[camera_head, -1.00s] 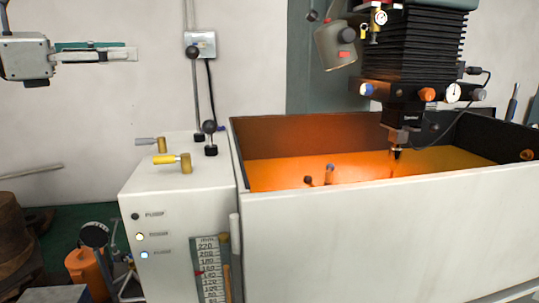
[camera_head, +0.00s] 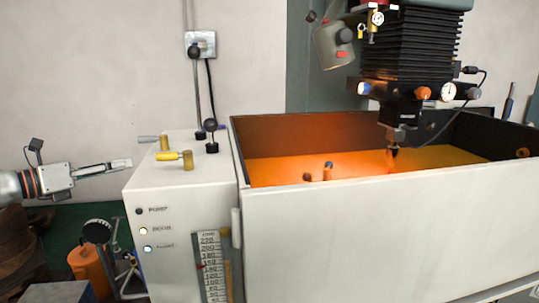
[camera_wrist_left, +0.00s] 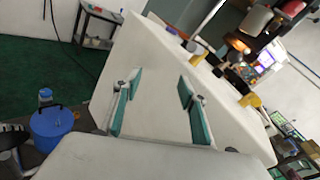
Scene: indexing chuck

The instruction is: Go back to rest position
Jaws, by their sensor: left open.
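My left gripper (camera_head: 118,166) comes in from the left in the head view, at the left side of the white control cabinet (camera_head: 190,195). Its fingers point right toward the cabinet's upper left edge; I cannot tell the exact gap. In the left wrist view the gripper (camera_wrist_left: 157,108) shows two teal-padded fingers spread apart with nothing between them. The pale cabinet side lies behind them. The left gripper is open and empty. My right gripper is in no view.
A white-walled tank (camera_head: 390,225) with orange-lit liquid stands right of the cabinet, under a black machine head (camera_head: 410,50). Yellow-handled valves (camera_head: 187,160) rise from the cabinet top. An orange container (camera_head: 88,268) and a round gauge (camera_head: 97,231) stand low at the left.

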